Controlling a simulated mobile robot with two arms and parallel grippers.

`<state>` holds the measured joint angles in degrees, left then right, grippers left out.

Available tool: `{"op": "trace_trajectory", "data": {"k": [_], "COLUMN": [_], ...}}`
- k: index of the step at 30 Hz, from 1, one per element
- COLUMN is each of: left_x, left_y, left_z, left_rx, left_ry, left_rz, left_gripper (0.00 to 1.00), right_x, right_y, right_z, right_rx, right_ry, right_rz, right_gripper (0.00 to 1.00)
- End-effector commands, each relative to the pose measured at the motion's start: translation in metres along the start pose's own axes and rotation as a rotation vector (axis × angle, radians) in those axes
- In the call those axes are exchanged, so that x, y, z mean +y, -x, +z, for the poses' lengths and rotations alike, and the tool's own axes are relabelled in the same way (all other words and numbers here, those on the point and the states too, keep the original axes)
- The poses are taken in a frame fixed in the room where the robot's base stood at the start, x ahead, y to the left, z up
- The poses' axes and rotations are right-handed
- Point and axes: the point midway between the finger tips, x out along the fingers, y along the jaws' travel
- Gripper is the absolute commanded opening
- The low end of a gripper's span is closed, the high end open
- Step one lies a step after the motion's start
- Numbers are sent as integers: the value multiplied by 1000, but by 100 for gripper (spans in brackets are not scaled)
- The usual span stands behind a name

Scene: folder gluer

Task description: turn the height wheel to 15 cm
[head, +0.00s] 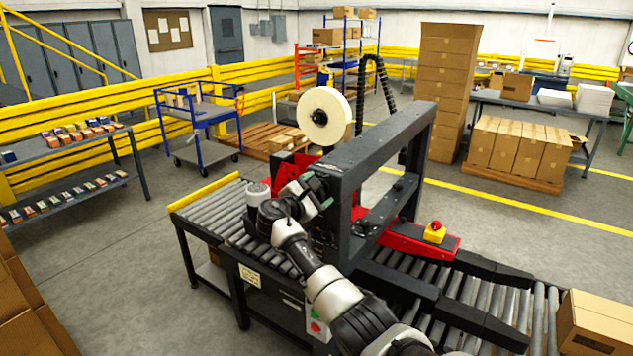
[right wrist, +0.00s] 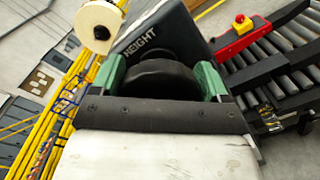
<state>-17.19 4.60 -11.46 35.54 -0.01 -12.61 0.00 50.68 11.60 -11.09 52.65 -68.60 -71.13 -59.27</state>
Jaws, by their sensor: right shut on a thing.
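The height wheel (right wrist: 160,78) is a dark, round knob under the word HEIGHT on the black machine frame in the right wrist view. My right gripper (right wrist: 163,80) has its two green fingers on either side of the wheel, shut on it. In the head view my right gripper (head: 318,194) is at the near post of the case sealer (head: 345,160), and the arm hides most of the wheel there. No height scale can be read in these frames. My left gripper is not in view.
A roller conveyor (head: 218,208) runs through the machine. A tape roll (head: 326,116) stands above. A carton (head: 597,322) rests at the right end of the rollers.

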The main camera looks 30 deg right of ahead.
Motion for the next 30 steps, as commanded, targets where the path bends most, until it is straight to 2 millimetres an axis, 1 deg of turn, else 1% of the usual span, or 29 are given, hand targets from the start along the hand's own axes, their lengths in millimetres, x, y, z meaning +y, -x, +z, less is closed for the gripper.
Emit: {"op": "trace_trajectory", "data": {"k": [1,9,18,24,30], "left_x": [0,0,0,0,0], "left_y": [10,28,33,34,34], "left_z": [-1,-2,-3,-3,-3], "left_rx": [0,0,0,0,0], "left_ry": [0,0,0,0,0], "left_rz": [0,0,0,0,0], "left_gripper": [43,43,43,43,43], "right_x": [4,2,1,1,0], "right_y": [0,0,0,0,0], "right_z": [3,1,-1,-2,-2], "right_rx": [0,-8,-14,-14,-15], "right_ry": [47,291,495,571,605], "right_rz": [2,1,2,2,2], "right_gripper": [52,52,52,52,52]}}
